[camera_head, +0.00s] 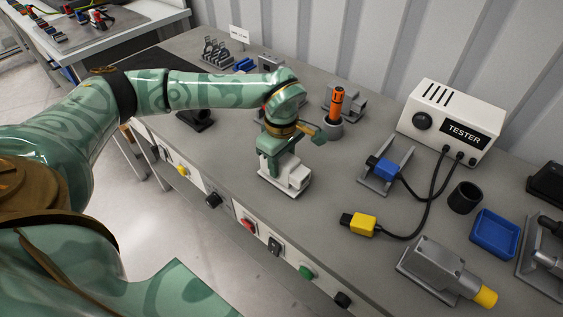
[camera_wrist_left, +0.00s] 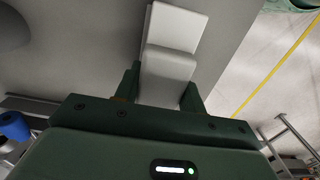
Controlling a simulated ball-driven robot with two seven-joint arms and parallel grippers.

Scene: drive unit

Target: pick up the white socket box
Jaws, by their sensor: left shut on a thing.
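The white socket box (camera_head: 290,177) is a small stepped white block on the grey bench, near its front edge in the head view. My left gripper (camera_head: 274,160) points down over it and is shut on it. In the left wrist view the white socket box (camera_wrist_left: 166,68) sits between the two dark green fingers of my left gripper (camera_wrist_left: 163,92). Its upper part is partly hidden by the gripper in the head view. I cannot tell whether its base touches the bench. My right gripper is in neither view.
The white tester (camera_head: 450,122) stands at the back right, with cables to a blue plug (camera_head: 384,169) and a yellow plug (camera_head: 360,224). An orange-handled tool (camera_head: 337,103) stands in a grey holder behind the gripper. A blue tray (camera_head: 494,234) and grey motor (camera_head: 437,268) lie right.

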